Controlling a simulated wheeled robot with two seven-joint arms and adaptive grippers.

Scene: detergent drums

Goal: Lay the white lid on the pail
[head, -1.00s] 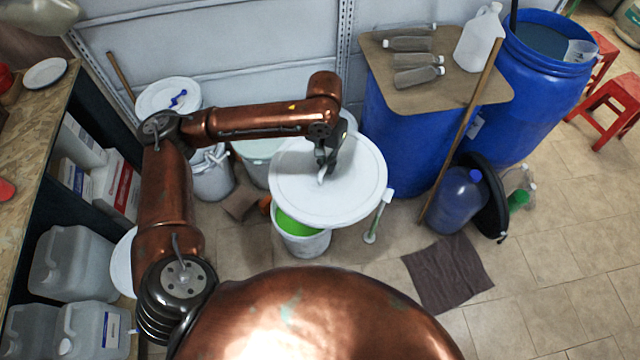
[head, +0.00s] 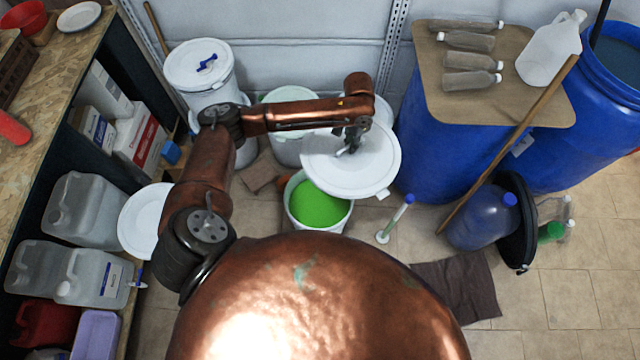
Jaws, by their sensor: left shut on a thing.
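The white lid (head: 365,172) is a round disc in the head view. My left gripper (head: 349,149) is shut on it near its upper middle and holds it up. The lid hangs above and to the right of the white pail (head: 290,212) and overlaps the pail's far right rim in the picture. The pail stands on the floor with bright green liquid (head: 320,204) in it, and most of its opening shows. The exact height of the lid over the pail is hard to tell. My right gripper is not in view.
White drums (head: 290,145) stand behind the pail. A blue-topped stick (head: 396,217) stands right of it. A blue barrel (head: 440,160) with a board on top, a wooden pole (head: 505,145) and a blue bottle (head: 480,222) are farther right. A shelf (head: 60,100) lines the left.

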